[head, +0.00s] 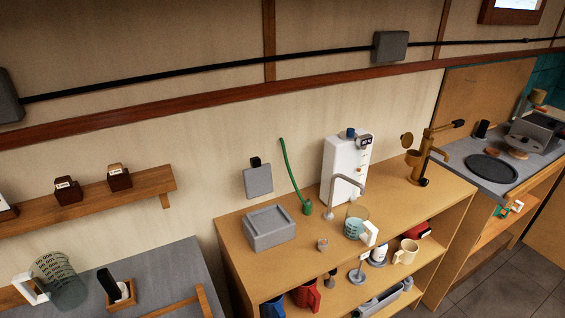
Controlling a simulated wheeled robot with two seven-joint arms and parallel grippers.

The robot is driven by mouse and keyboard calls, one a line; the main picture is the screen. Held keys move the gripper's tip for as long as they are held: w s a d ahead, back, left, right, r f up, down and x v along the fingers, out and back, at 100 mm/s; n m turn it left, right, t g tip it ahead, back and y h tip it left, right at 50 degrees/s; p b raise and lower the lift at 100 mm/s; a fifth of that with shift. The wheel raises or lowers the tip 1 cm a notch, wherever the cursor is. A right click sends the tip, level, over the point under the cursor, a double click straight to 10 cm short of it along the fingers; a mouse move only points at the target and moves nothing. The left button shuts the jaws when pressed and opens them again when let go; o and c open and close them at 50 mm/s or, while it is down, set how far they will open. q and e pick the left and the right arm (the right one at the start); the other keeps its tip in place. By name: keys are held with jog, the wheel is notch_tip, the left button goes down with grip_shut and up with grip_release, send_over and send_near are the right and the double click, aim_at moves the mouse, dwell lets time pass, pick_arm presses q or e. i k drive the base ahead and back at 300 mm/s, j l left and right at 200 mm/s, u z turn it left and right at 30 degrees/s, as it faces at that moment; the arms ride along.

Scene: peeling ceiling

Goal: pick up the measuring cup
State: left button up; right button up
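Two clear cups with printed marks and white handles show in the head view, and I cannot tell which one is the task's. One measuring cup (66,287) stands on the grey surface at the lower left, its handle on the left side. The other measuring cup (354,218) is on the wooden shelf unit's top near the middle, with a bluish lower part and its handle toward the right. Neither of my grippers is in view.
A dark upright object in a small wooden holder (121,294) stands beside the left cup. The grey surface's middle is clear.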

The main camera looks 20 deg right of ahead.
aim_at(355, 222)
jog(key=z, duration=1.35)
jog(key=l+z, duration=0.1)
jog(key=i+l, duration=0.05)
